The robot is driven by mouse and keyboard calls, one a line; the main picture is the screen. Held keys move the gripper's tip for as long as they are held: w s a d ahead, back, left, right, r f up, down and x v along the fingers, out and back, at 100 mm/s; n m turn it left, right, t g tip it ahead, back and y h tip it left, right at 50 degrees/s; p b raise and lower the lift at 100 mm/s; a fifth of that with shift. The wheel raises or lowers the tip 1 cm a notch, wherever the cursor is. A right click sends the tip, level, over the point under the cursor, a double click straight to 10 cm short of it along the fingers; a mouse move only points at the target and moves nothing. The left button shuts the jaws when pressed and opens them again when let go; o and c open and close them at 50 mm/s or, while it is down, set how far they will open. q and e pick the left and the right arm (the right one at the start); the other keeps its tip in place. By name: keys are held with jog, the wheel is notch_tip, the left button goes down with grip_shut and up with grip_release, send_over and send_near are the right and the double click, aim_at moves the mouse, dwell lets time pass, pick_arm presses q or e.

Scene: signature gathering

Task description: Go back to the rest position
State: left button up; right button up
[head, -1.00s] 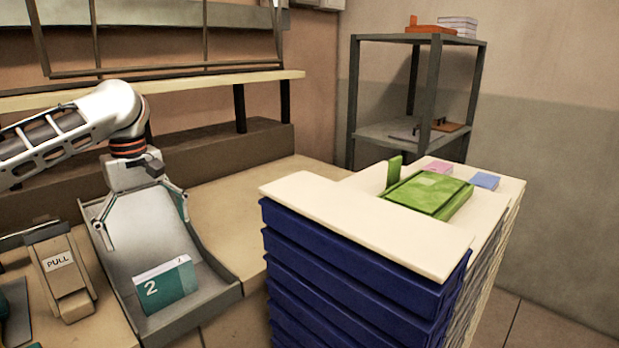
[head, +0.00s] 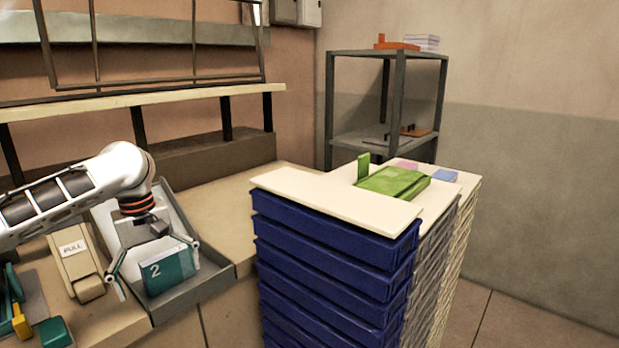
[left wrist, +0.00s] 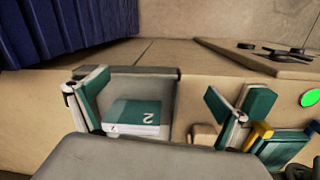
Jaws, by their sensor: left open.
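My left gripper (head: 156,278) is open at the lower left of the head view, over the sloping grey tray (head: 190,297). A teal and white booklet marked 2 (head: 172,268) lies in the lower part of the tray. In the head view the spread fingers appear either side of it. In the left wrist view the booklet (left wrist: 135,114) shows between the two widely parted fingers, with nothing gripped. I cannot tell how high the gripper is above it. My right gripper is not in view.
A tall stack of blue crates (head: 330,268) with a pale top stands right of the tray. A PULL dispenser (head: 76,262) is left of the tray. A grey shelf (head: 385,58) stands behind. Floor at right is clear.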

pick_arm(q)
jog(key=s+d+f+m+t+h, duration=0.2)
jog(key=s+d+f+m+h, duration=0.15)
jog(key=d+f, duration=0.95)
jog(key=s+d+f+m+t+h, duration=0.2)
jog(key=s+d+f+m+h, duration=0.15)
jog(key=d+f, duration=1)
jog(key=s+a+f+m+t+y, duration=0.2)
jog(key=s+a+f+t, duration=0.1)
jog(key=s+a+f, duration=0.3)
jog(key=s+a+f+m+t+y, duration=0.2)
jog(key=s+a+f, duration=0.4)
jog(key=s+a, duration=0.5)
jog(key=s+t+y, duration=0.1)
jog(key=s, duration=0.2)
jog(key=shift+s+f+m+y, duration=0.2)
jog(key=shift+s+m+y, duration=0.1)
jog(key=shift+m, duration=0.1)
